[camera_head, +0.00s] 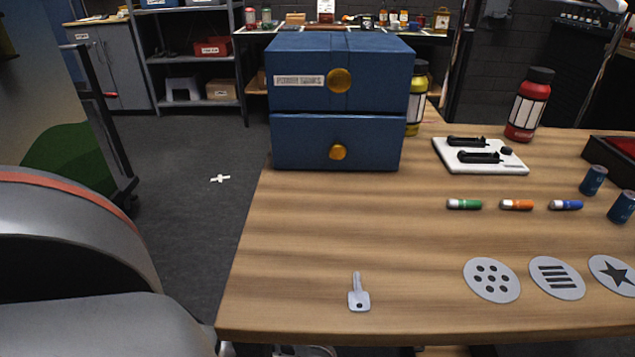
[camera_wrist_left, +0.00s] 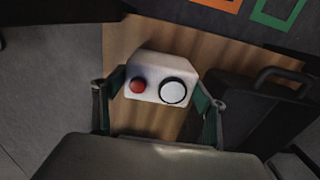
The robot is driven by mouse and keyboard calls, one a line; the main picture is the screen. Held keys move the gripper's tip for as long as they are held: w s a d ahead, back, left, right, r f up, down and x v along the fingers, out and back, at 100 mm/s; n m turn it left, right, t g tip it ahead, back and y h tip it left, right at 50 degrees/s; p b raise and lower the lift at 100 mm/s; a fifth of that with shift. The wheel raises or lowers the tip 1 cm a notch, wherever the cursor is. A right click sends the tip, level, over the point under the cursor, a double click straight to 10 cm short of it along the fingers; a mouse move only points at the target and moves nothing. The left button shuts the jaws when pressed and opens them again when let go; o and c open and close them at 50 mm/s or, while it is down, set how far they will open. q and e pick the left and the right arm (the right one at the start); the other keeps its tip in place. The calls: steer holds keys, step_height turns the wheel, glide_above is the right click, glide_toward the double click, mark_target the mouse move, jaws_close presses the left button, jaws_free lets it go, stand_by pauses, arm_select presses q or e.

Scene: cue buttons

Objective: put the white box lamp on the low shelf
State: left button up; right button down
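The white box lamp (camera_wrist_left: 160,67) shows in the left wrist view, with a red button and a round white disc in a dark ring on its face. My left gripper (camera_wrist_left: 161,84) has a finger on each side of it, and the fingertips appear to press on its sides. A wooden surface (camera_wrist_left: 140,34) is behind the box; I cannot tell whether the box touches it or whether this is the low shelf. The box is not visible in the head view, where only part of my left arm shows at the left. My right gripper is not in view.
In the left wrist view, a dark case with a handle (camera_wrist_left: 262,110) stands to the right, and a dark panel with orange and green outlines (camera_wrist_left: 245,18) is at the top. In the head view, the table (camera_head: 300,240) holds a blue drawer unit (camera_head: 340,100) and a key (camera_head: 358,295).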

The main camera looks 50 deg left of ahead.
arm_select(q)
steer(key=shift+o, duration=1)
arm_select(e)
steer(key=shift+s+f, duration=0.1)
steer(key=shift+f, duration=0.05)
arm_select(q)
steer(key=shift+r, duration=0.15)
